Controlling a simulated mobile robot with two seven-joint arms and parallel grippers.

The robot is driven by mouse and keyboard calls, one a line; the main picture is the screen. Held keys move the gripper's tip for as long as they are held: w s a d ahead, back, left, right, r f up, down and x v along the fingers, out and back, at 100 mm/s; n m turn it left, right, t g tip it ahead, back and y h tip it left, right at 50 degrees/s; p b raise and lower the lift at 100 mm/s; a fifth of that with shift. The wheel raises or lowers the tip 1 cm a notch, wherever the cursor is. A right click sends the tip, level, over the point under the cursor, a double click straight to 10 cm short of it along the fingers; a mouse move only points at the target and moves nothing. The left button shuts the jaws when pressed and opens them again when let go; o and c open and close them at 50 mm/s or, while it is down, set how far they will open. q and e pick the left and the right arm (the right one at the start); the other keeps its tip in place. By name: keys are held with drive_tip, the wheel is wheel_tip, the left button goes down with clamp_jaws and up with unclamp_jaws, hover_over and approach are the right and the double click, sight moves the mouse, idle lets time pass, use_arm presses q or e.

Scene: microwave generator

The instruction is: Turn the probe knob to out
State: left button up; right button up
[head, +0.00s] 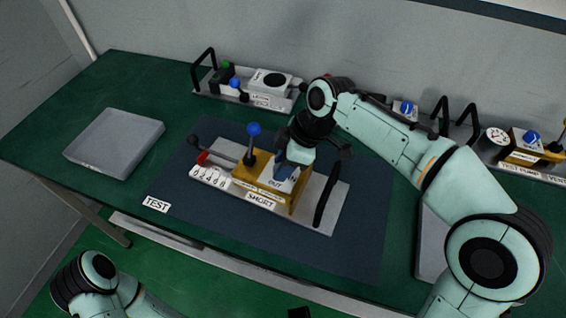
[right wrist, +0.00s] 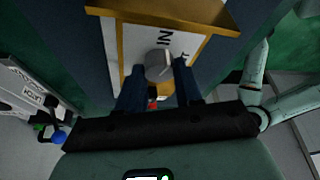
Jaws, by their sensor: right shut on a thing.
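The device with the probe knob stands on the dark blue mat in the head view, its yellow block (head: 250,174) carrying a white face marked OUT (head: 274,184). In the right wrist view the grey probe knob (right wrist: 158,64) sits on the white face, beside the letters IN and a partly hidden label. My right gripper (head: 287,163) reaches down over the face. Its two dark blue fingers (right wrist: 158,80) are shut on the knob, one on each side. In the head view the gripper hides the knob.
A blue-topped lever (head: 254,130) rises close left of the gripper, and a black handle (head: 327,194) stands to its right. A grey flat box (head: 114,143) lies at the left. More devices line the back of the green table.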

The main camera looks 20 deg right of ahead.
drive_tip(key=m+t, duration=0.1)
drive_tip(key=m, duration=0.2)
drive_tip(key=shift+s+m+h, duration=0.15)
drive_tip(key=shift+m+h, duration=0.15)
drive_tip(key=shift+m, duration=0.1)
drive_tip(key=m, duration=0.2)
drive_tip(key=m+t+h, duration=0.1)
drive_tip(key=m, duration=0.1)
drive_tip(key=shift+s+a+m+t, duration=0.1)
drive_tip(key=shift+a+m+t, duration=0.05)
drive_tip(key=shift+m+t, duration=0.15)
drive_tip(key=m+h, duration=0.1)
drive_tip(key=m, duration=0.2)
drive_tip(key=shift+a+f+h, duration=0.1)
drive_tip(key=shift+h, duration=0.2)
drive_tip(key=shift+m+t+h, duration=0.3)
drive_tip(key=shift+m+h, duration=0.2)
drive_tip(key=shift+m, duration=1.1)
drive_tip(key=o, duration=1)
drive_tip(key=shift+o, duration=0.2)
